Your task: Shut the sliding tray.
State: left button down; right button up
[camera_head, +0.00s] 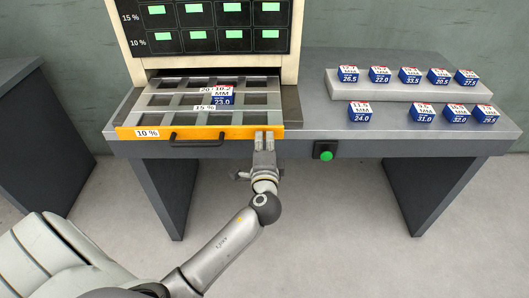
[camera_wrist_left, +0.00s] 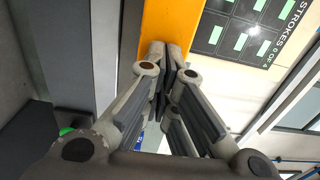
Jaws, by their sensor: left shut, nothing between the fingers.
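The sliding tray (camera_head: 185,120) sticks out of the cream press housing at the left of the grey table. Its front is a yellow-orange strip (camera_head: 222,132) with a "10 %" label and a dark handle (camera_head: 197,139). One blue and white block (camera_head: 223,94) marked 23.0 lies on the tray. My left gripper (camera_head: 264,140) is shut and empty, its fingertips at the right end of the orange front. In the left wrist view the shut fingers (camera_wrist_left: 168,56) meet against the orange strip (camera_wrist_left: 170,22); whether they press on it I cannot tell. My right gripper is not in view.
Several blue and white blocks stand on a grey raised ledge (camera_head: 405,84) and on the table top (camera_head: 335,120) at the right. A green button (camera_head: 326,156) sits on the table's front edge. A dark panel with green labels (camera_head: 205,28) is above the tray.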

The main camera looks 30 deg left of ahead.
aim_at(264, 112)
pick_arm(q)
jog(key=b+x, duration=0.3)
jog(key=x, duration=0.9)
jog(key=shift+w+f, duration=0.1)
jog(key=shift+w, duration=0.15)
jog(key=shift+x, duration=0.75)
jog(key=shift+s, duration=0.1)
